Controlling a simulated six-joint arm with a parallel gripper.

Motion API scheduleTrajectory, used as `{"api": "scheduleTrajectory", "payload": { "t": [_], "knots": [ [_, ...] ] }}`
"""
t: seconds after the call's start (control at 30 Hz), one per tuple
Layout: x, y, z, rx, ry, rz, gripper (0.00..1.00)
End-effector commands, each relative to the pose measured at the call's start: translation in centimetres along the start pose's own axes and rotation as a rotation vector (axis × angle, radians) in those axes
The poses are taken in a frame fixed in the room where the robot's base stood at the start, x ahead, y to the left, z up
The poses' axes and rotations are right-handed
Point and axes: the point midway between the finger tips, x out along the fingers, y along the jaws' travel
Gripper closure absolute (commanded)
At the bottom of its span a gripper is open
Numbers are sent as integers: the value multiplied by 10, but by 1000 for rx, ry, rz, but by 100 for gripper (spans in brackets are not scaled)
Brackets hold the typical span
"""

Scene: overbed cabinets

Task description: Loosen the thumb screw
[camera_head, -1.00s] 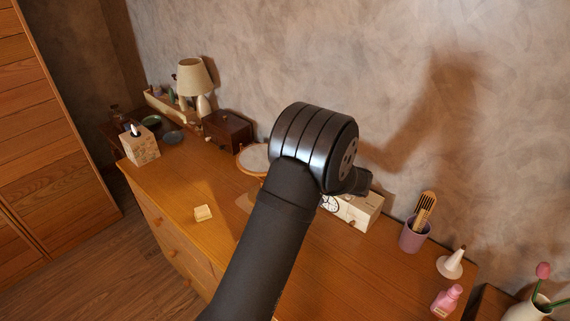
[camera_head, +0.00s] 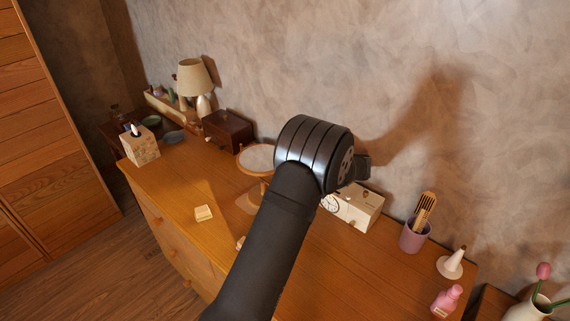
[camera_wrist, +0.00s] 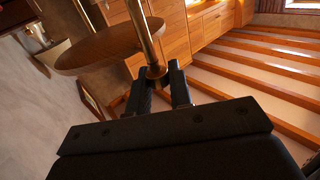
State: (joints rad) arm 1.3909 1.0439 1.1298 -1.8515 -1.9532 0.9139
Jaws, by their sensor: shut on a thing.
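In the wrist view, my gripper (camera_wrist: 161,78) has its two dark fingers on either side of a small brass-coloured fitting (camera_wrist: 155,71), which looks like the thumb screw. The fitting sits on a slim brass post (camera_wrist: 142,32), and my jaws are shut on it. Its exact shape is mostly hidden between the fingertips. In the head view, a round wood-framed mirror (camera_head: 257,158) on a stand shows just left of my arm. My fingers and the screw are hidden there behind my arm.
A white box with a dial (camera_head: 356,207) stands right of my arm, by the wall. A purple cup (camera_head: 413,236), a pink bottle (camera_head: 446,301) and a tissue box (camera_head: 140,146) also stand on the wooden dresser (camera_head: 180,181). Its left front is mostly clear.

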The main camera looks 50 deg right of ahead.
Motion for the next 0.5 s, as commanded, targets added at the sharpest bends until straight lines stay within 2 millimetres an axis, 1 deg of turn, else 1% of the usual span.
{"api": "scheduleTrajectory", "payload": {
  "t": [0.07,0.1,0.17,0.2,0.5],
  "knots": [
    [0,0,-1,-2,1,0,100],
    [0,0,-1,-2,1,1,75],
    [0,0,-1,-2,1,1,63],
    [0,0,-1,-2,1,1,61],
    [0,0,0,-1,0,1,61]
  ]
}}
